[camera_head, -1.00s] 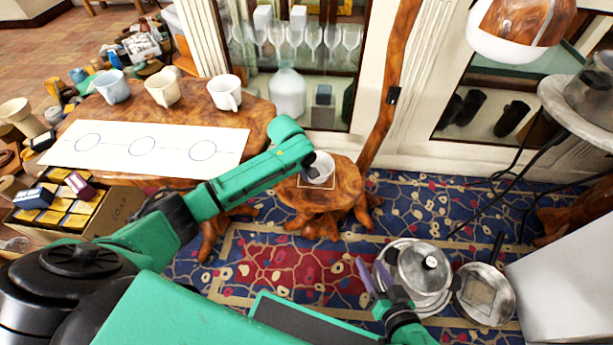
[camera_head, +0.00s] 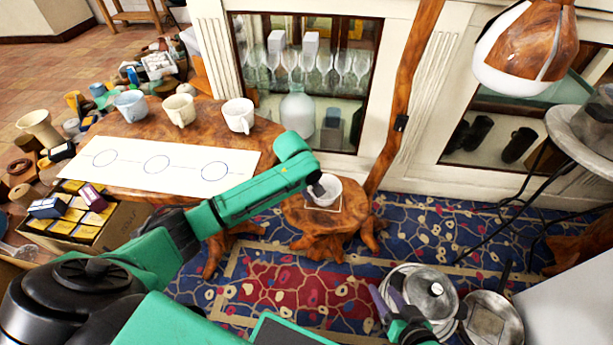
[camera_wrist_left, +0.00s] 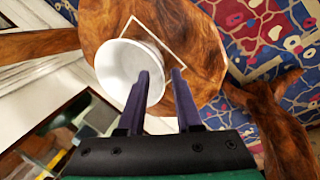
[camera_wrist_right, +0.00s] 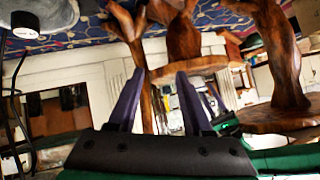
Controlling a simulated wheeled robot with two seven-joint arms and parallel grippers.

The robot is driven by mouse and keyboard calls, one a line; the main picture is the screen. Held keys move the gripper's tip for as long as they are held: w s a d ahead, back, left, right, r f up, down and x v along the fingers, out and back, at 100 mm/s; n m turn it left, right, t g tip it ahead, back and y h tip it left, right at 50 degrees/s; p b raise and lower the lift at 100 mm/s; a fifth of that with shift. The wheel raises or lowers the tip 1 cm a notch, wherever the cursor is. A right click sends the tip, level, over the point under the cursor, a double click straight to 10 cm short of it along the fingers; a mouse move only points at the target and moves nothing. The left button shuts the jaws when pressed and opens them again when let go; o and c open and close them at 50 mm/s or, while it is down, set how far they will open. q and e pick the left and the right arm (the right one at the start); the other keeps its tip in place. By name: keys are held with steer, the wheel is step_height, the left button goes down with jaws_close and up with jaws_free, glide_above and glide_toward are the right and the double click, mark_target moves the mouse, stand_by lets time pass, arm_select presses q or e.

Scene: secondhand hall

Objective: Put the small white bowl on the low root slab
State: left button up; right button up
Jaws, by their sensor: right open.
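The small white bowl (camera_head: 325,190) is upright at the low root slab (camera_head: 296,212), over part of a pale square outline. It also shows in the left wrist view (camera_wrist_left: 120,68). I cannot tell whether its base touches the wood. My left gripper (camera_wrist_left: 160,72) is at the bowl's rim, one finger across the bowl and the other beyond its side. The fingers are apart, with wood and the pale line visible between them. My right gripper (camera_wrist_right: 159,72) is open and empty; in the head view it (camera_head: 388,298) is low by the metal pots.
A wooden table (camera_head: 265,133) bears three cups and a white sheet (camera_head: 131,161) with three circles. A lidded pot (camera_head: 425,290) and a pan (camera_head: 490,322) lie on the patterned carpet. A wooden post (camera_head: 390,130) rises behind the slab. A lamp (camera_head: 525,45) hangs at upper right.

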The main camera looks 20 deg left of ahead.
arm_select(q)
steer(key=p+v, duration=0.4)
steer(key=v, duration=0.5)
steer(key=s+d+f+m+h, duration=0.1)
steer(key=s+d+f+m, duration=0.25)
steer(key=s+m, duration=0.2)
steer(key=s+d+f+m+h, duration=0.1)
steer(key=s+d+f+m, duration=0.1)
steer(key=s+d+m, duration=0.3)
steer(key=s+a+m+y, duration=0.1)
steer(key=s+a+m, duration=0.3)
steer(key=s, duration=0.5)
steer(key=shift+s+a+f+t, duration=0.4)
steer(key=shift+a+f, duration=0.05)
steer(key=shift+a, duration=0.65)
arm_select(e)
steer(key=s+d+r+g+h, duration=0.3)
steer(key=d+r+g, duration=0.2)
steer(key=d, duration=0.4)
steer(key=shift+s+h, duration=0.3)
steer(key=shift+h, duration=0.1)
steer(key=shift+r, duration=0.1)
